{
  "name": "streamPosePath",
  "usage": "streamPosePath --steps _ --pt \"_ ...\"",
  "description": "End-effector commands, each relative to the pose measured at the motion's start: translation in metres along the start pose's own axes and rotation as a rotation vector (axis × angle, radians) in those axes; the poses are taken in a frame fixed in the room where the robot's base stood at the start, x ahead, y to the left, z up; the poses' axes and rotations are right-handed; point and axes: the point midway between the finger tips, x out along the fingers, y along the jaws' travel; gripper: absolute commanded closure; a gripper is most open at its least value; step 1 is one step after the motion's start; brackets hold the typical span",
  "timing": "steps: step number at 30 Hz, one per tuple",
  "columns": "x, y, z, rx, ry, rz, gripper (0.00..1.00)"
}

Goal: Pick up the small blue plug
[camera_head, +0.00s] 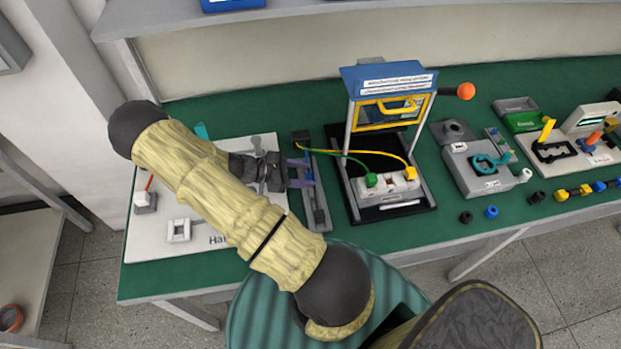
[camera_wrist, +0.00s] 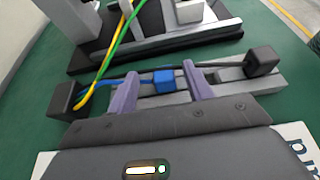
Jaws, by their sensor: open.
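The small blue plug (camera_wrist: 164,80) sits on the grey rail fixture (camera_wrist: 232,88) in the wrist view, between the two purple fingers of my gripper (camera_wrist: 161,70). Gaps show on both sides of it, and I cannot tell how far the fingers reach down around it. A blue cable runs from the left along the fixture. In the head view my gripper (camera_head: 304,173) is open over the long grey fixture (camera_head: 318,214), left of the blue-topped press. The plug is too small to make out clearly there.
The press (camera_head: 388,76) with yellow and green cables stands right of my gripper. A white board (camera_head: 150,236) lies to the left. A grey box (camera_head: 478,168), a blue ring (camera_head: 491,211) and black rings are further right on the green table.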

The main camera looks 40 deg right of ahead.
Motion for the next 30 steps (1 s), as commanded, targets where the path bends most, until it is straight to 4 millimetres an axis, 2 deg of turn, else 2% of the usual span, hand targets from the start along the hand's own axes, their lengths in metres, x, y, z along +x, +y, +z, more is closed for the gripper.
streamPosePath --steps 11,27,28,30 --pt "0.046 -0.004 -0.002 -0.001 -0.002 -0.002 0.49" --pt "0.048 -0.003 -0.004 0.0 0.0 -0.001 0.49" --pt "0.048 -0.003 -0.004 0.0 0.0 -0.001 0.51" --pt "0.048 -0.003 -0.004 0.0 0.0 -0.001 0.65"
